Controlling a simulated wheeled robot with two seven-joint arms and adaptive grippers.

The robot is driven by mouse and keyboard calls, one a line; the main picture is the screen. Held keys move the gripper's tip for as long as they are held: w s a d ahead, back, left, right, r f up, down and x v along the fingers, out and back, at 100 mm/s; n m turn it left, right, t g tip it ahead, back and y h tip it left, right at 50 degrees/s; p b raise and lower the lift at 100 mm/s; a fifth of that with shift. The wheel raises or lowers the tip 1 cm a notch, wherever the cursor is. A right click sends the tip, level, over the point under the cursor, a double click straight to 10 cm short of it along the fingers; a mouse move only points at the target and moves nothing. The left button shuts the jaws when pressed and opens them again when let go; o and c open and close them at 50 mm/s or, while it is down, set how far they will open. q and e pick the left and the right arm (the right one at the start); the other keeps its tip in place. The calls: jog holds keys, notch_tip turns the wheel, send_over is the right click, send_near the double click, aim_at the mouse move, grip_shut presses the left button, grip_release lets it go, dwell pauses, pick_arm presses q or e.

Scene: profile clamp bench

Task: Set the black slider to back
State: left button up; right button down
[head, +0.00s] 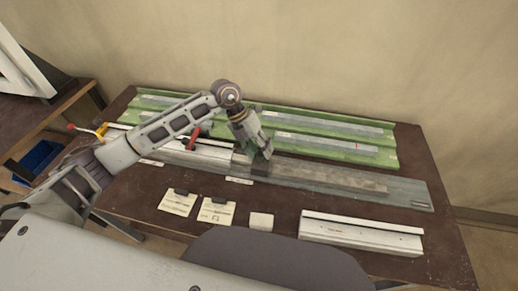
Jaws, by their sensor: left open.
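My left gripper (264,153) is open and reaches down over the grey rail (330,178) on the bench. A dark block (260,168), which looks like the black slider, sits on the rail right under the fingertips. The gripper hides part of it, and I cannot tell whether the fingers touch it or are around it. My right gripper is not in view.
Green profiles (350,150) lie along the back of the brown bench (440,215). A red handle (193,139) stands left of my gripper. Two cards (177,204) (216,213), a pale square block (261,221) and a white profile (360,235) lie at the front.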

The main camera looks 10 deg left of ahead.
pick_arm(q)
jog(key=shift+c, duration=0.2)
grip_shut()
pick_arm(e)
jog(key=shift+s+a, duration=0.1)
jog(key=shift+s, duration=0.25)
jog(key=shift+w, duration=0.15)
